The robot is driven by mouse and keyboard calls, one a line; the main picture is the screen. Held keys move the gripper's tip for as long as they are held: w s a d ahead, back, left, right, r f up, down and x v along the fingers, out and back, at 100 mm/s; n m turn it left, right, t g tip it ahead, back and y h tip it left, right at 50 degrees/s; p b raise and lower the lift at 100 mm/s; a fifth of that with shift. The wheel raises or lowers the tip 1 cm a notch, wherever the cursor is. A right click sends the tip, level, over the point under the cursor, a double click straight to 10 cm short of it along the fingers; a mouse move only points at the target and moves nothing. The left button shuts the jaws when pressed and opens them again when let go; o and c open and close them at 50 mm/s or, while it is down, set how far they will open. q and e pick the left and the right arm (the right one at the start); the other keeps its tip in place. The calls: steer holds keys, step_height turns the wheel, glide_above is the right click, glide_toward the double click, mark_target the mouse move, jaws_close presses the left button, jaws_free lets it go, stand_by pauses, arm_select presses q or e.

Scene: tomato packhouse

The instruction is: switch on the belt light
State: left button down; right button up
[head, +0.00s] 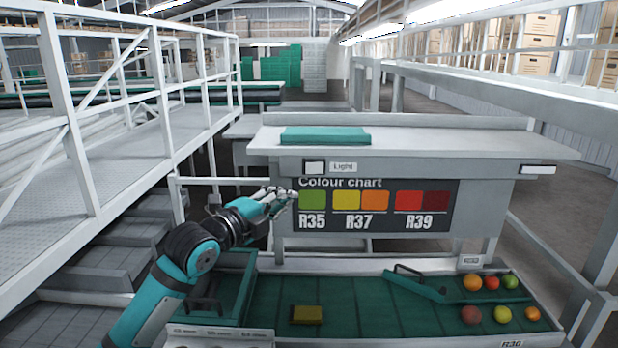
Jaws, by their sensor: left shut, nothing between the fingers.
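The light switch (314,167) is a small pale plate with a dark frame on the grey panel, left of a label (344,167) that reads "Light". My left gripper (292,194) is shut and empty. It shows in front of the left edge of the colour chart, below and a little left of the switch. I cannot tell whether it touches the panel. Whether the light is on cannot be told. My right gripper is not in view.
The colour chart (374,206) fills the panel's middle. A teal pad (325,136) lies on the shelf above. Below, the green belt (375,305) carries a yellow-brown block (306,315), a teal diverter bar (415,285) and several tomatoes (502,314). White railings stand at left.

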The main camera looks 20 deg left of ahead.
arm_select(q)
steer(key=shift+w, duration=0.15)
steer(key=p, duration=0.7)
glide_toward(321, 171)
steer(key=w+d, duration=0.2)
steer(key=w, duration=0.2)
steer(key=shift+w+a, duration=0.25)
steer(key=shift+w, duration=0.15)
